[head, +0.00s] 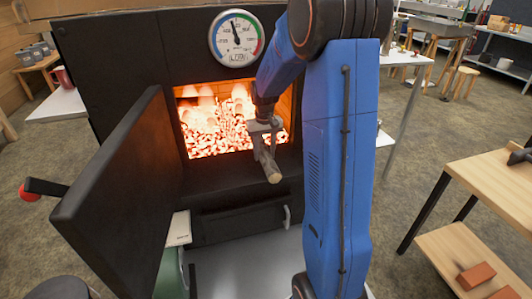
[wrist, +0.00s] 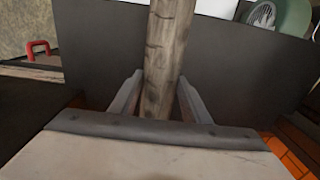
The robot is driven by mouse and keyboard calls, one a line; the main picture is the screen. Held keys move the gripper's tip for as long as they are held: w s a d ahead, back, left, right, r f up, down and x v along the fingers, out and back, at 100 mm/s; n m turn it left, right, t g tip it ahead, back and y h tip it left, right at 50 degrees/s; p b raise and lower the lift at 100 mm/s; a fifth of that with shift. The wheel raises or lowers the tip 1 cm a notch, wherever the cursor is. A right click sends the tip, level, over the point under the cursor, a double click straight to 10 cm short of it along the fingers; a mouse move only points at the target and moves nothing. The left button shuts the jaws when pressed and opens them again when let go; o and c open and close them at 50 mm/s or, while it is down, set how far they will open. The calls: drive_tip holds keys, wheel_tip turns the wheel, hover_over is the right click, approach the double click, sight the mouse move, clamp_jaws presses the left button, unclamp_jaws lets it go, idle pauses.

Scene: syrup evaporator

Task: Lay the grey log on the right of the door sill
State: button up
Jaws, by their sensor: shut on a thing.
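The grey log (head: 269,168) is in my gripper (head: 263,130) in front of the glowing firebox opening, over the right part of the black door sill (head: 215,172). In the head view its near end points down and towards the camera; I cannot tell whether it touches the sill. In the wrist view the log (wrist: 168,55) stands between the two fingers of my gripper (wrist: 160,100), its lower end hidden by the gripper body. The black firebox door (head: 120,185) is swung open to the left. My arm covers the area right of the opening.
Bright embers (head: 215,125) fill the firebox. A round gauge (head: 237,38) is above it. A drawer with a metal handle (head: 287,217) is below the sill. A green rounded object (head: 171,275) stands low by the door. A wooden table (head: 500,185) is at right.

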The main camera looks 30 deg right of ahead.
drive_tip(key=shift+w+f, duration=0.2)
drive_tip(key=o, duration=1.4)
drive_tip(key=shift+s+r, duration=0.1)
